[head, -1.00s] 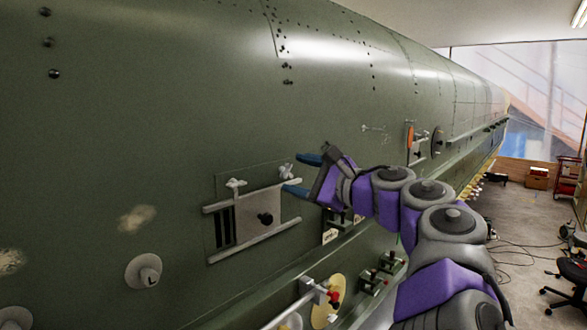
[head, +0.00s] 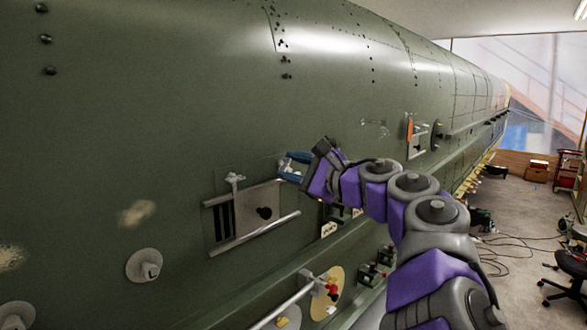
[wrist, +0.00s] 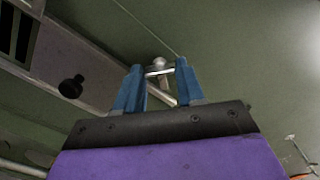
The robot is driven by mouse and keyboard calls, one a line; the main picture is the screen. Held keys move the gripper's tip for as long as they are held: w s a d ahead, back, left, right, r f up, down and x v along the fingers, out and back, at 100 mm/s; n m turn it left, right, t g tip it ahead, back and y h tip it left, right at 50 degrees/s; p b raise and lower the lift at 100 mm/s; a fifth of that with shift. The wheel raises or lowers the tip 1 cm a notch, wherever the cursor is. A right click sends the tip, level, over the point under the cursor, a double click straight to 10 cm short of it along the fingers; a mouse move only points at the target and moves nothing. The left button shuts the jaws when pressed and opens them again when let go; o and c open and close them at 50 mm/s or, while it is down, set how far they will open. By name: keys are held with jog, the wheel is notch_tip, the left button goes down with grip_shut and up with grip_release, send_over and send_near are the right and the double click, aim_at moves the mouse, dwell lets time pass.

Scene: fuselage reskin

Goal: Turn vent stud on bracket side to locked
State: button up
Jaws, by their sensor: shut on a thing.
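The vent panel has a grey sliding plate (head: 250,222) with dark slots at its left and a black knob, between two pale rails on the green fuselage. One silver wing-headed stud (head: 235,179) stands at the plate's upper left. The other stud, at its upper right, is between the blue fingers of my gripper (head: 284,168). In the wrist view that stud (wrist: 159,64) shows as a silver round head with a crossbar between the fingertips. My gripper (wrist: 159,72) is shut on it. Its lock marking is too small to read.
A round disc marked L (head: 143,265) is on the skin at the lower left. Below my arm are a yellow disc (head: 328,290) with red parts and small brackets on a ledge. The black knob (wrist: 71,87) sticks out left of my fingers.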

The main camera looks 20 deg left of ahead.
jog(key=shift+f, duration=0.1)
jog(key=shift+c, duration=1.1)
jog(key=m, duration=1)
jog(key=shift+p, duration=0.35)
jog(key=shift+m, duration=0.3)
jog(key=o, duration=1)
jog(key=shift+o, duration=0.2)
